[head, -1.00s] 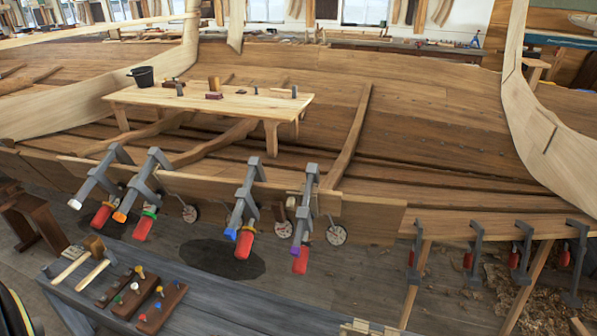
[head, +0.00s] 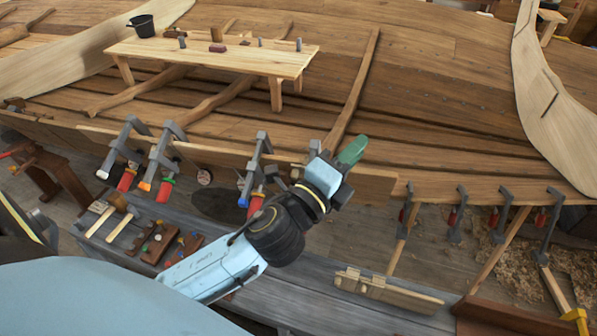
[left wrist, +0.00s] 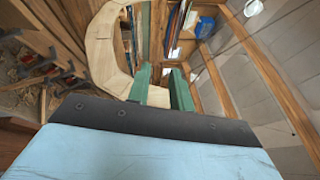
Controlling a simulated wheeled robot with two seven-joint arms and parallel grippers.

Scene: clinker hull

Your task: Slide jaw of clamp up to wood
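Several grey bar clamps with red handles grip the plank edge of the hull in the head view. At the left are a white-tipped clamp (head: 122,147), an orange-tipped clamp (head: 160,157) and a blue-tipped clamp (head: 255,168). A further clamp is mostly hidden behind my left arm. My left gripper (head: 352,150), with green fingers, is over the plank right of these clamps, pointing up and right. In the left wrist view my left gripper (left wrist: 160,86) has its two green fingers apart with nothing between them. My right gripper is not in view.
More clamps (head: 460,214) hang along the lower right plank. A wooden bench (head: 215,58) stands inside the hull. A grey workbench (head: 300,290) in front holds mallets, small tools and a wooden piece (head: 385,290).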

